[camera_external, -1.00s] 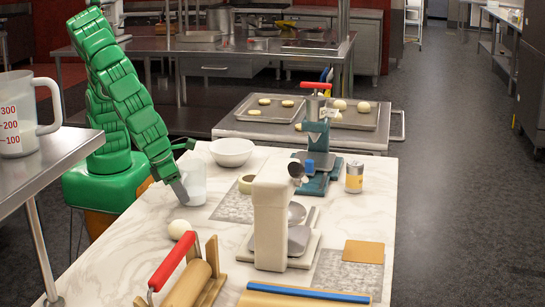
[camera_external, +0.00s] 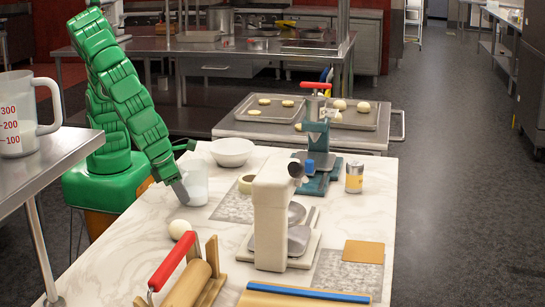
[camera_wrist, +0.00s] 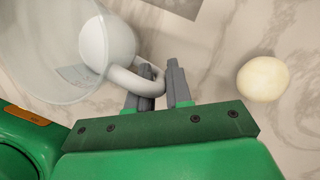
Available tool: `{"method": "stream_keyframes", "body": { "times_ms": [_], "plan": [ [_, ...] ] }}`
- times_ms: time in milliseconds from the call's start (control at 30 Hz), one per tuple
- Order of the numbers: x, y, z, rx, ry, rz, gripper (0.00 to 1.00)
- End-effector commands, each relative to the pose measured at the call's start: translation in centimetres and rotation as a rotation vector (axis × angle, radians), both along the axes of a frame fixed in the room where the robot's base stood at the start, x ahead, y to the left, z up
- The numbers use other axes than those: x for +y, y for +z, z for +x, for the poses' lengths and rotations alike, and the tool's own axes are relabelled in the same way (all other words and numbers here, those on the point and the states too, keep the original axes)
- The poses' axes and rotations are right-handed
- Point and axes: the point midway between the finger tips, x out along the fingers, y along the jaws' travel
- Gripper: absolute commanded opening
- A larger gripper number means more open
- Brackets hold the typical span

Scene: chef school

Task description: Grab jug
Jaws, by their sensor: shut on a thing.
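A translucent jug (camera_external: 197,182) stands on the marble worktop (camera_external: 140,243), near its left edge in the external view. In the wrist view I look down into the jug (camera_wrist: 45,55), which fills the upper left. Its pale handle (camera_wrist: 125,78) reaches between my fingers. My gripper (camera_wrist: 163,84) is shut on this handle; in the external view my gripper (camera_external: 181,190) is at the jug's left side, and the fingers hide part of the jug. Another clear measuring jug (camera_external: 18,112) with red numbers stands on the metal shelf at the left.
A white bowl (camera_external: 232,152) stands behind the jug. A cream scale (camera_external: 270,220), a can (camera_external: 354,177) and a red-handled roller (camera_external: 176,262) also occupy the worktop.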

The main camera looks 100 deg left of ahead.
Motion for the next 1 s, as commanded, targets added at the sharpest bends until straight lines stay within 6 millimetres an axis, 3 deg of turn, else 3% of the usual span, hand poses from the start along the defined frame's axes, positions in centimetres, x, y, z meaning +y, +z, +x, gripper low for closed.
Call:
{"method": "stream_keyframes", "body": {
  "times_ms": [500,1000],
  "plan": [
    [-0.1,2.9,0.0,-0.002,-0.001,-0.002,0.0],
    [1.5,6.4,-2.4,-0.002,-0.002,-0.003,0.0]
  ]
}}
